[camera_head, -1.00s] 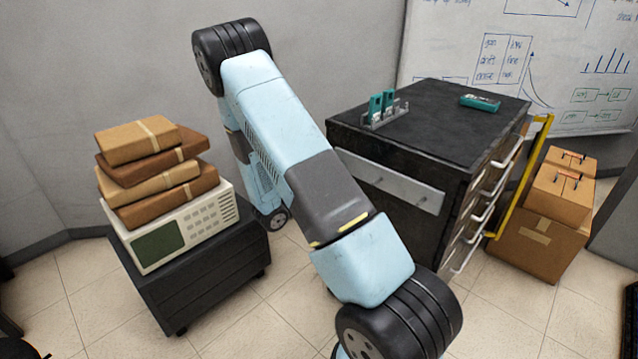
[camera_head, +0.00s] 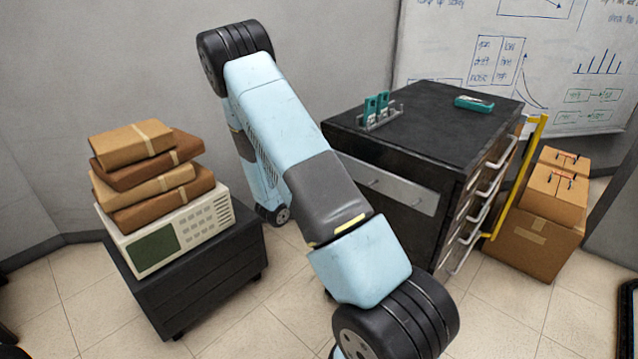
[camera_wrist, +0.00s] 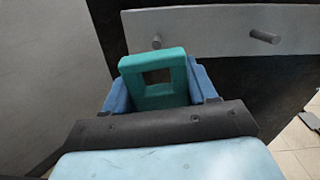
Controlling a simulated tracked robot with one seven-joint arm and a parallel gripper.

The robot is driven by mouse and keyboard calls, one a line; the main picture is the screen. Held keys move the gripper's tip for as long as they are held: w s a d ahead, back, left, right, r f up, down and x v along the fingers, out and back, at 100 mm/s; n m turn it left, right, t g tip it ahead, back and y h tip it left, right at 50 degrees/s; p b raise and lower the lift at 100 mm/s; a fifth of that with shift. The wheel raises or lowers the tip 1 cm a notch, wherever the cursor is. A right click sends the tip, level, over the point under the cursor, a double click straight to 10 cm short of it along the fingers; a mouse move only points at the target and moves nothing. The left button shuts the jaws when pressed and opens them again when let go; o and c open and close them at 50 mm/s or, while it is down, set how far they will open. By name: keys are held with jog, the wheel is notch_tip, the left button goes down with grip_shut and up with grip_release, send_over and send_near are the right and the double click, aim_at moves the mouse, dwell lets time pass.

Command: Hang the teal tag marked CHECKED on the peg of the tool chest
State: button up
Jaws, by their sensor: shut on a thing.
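My gripper (camera_wrist: 160,88) is shut on a teal tag (camera_wrist: 153,60) with a square hole, held upright between blue fingers in the wrist view. Any marking on the tag is not visible. Just beyond it is the pale panel (camera_wrist: 210,28) on the dark tool chest's side. It carries a left peg (camera_wrist: 156,41), right above the tag's top edge in the picture, and a right peg (camera_wrist: 264,37). The tag is not on either peg. In the head view the tool chest (camera_head: 345,132) shows its panel (camera_head: 395,187), while my arm hides the gripper and tag.
Teal items stand in a small rack (camera_head: 382,121) on the chest, and another teal item (camera_head: 474,103) lies there. A yellow bar (camera_head: 516,180) and cardboard boxes (camera_head: 535,240) are to the right. A dark cabinet (camera_head: 205,280) with a beige instrument (camera_head: 170,237) and stacked parcels stands left.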

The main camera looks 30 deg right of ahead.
jog(key=shift+x, duration=1.95)
jog(key=shift+d+r, duration=0.1)
jog(key=shift+d, duration=0.05)
dwell(0.4)
